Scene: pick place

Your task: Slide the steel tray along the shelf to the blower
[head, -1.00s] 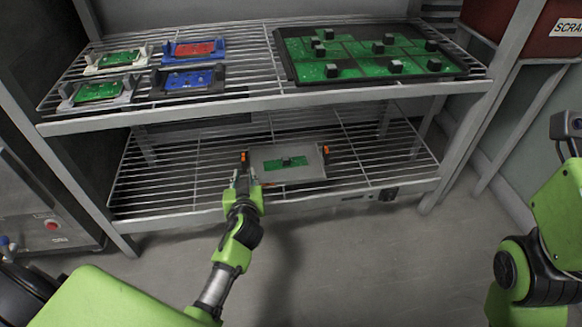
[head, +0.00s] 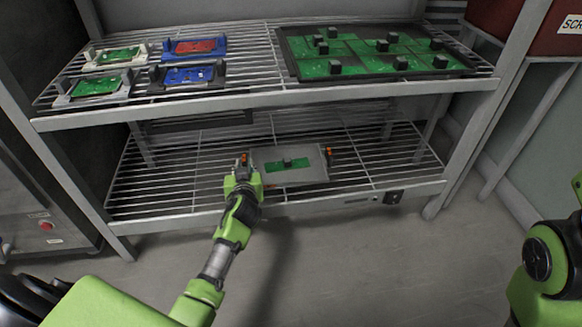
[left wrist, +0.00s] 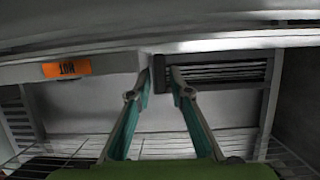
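The steel tray (head: 312,175) sits on the wire lower shelf (head: 165,185), right of its middle, with a green board on it. An orange-marked dark post stands at each side of the tray. My left gripper (head: 243,168) is at the tray's left side, close to the left post; contact cannot be told. In the left wrist view its two teal-padded fingers (left wrist: 160,78) stand apart, with nothing clearly held between them. A dark panel (head: 195,122) at the back under the upper shelf may be the blower. My right gripper is not in view.
The upper shelf (head: 255,95) carries several boards in holders at left and a large green panel (head: 365,52) at right. An orange HOT label (left wrist: 66,68) and dark slats (left wrist: 228,72) show in the wrist view. The lower shelf is clear left of the tray.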

